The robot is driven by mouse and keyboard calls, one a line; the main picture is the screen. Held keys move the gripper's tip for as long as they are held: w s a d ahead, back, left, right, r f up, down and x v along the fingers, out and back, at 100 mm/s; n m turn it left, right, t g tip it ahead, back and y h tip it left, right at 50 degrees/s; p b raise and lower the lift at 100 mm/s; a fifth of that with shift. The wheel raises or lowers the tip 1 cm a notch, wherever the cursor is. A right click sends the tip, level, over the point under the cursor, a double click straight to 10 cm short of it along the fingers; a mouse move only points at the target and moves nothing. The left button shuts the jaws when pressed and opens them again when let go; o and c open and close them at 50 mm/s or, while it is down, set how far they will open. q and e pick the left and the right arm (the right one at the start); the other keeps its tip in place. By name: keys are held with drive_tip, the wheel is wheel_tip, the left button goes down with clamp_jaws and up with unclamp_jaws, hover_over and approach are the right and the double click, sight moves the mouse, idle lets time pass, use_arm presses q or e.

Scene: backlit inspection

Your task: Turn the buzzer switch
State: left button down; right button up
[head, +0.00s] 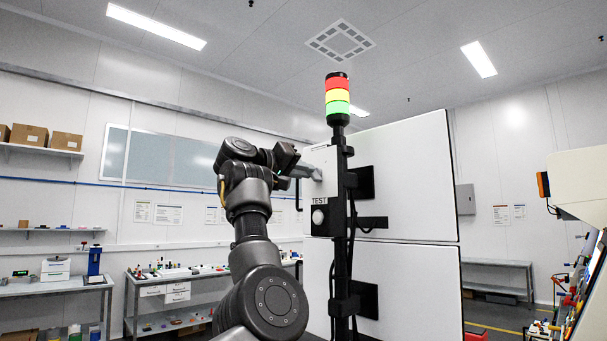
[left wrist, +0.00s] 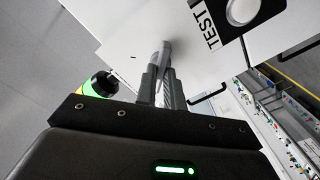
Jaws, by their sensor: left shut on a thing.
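The buzzer switch (left wrist: 165,48) is a grey knob on a white panel (left wrist: 110,33), gripped between the fingertips in the left wrist view. In the head view the fingers mostly hide it. My left gripper (head: 314,174) reaches in from the left to the upper part of the white panel, on the black pole of the signal tower. In the left wrist view my left gripper (left wrist: 161,68) is shut on the knob. How far the knob is turned I cannot tell. My right gripper is in neither view.
A round white button labelled TEST (head: 318,216) sits below the switch. The signal tower (head: 337,97), red, yellow and green, stands above, its green part bright. White cabinet doors (head: 410,185) stand behind the pole. Benches (head: 165,281) line the left wall.

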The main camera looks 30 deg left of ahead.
use_arm(q)
drive_tip(key=shift+n, duration=0.5)
drive_tip(key=c, duration=1.5)
unclamp_jaws()
drive_tip(key=shift+a, duration=0.1)
drive_tip(key=b+v, duration=0.5)
drive_tip(key=v, duration=0.6)
drive_tip(key=shift+b, duration=0.4)
drive_tip(key=shift+w+f, duration=0.1)
